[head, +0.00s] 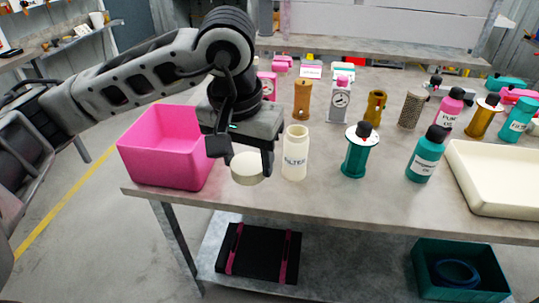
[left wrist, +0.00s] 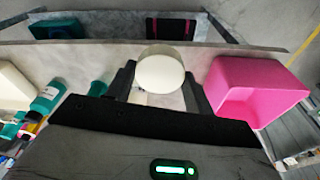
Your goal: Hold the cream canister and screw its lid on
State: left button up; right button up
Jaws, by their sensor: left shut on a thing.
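The cream canister (head: 295,153) stands upright and open-topped on the table in the head view, with a dark printed label on its front. My left gripper (head: 247,160) is shut on the round cream lid (head: 247,169). It holds the lid to the left of the canister, near the table's front edge and apart from the canister. In the left wrist view the lid (left wrist: 160,72) sits between the two dark fingers and hides most of what is behind it. My right gripper is not in view.
A pink bin (head: 168,160) stands left of the gripper. Several pumps and bottles fill the back. Bare table (head: 320,200) lies in front.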

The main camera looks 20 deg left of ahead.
aim_at(296, 139)
jog(key=u, duration=0.9)
jog(key=i, duration=0.35)
jog(key=z, duration=0.45)
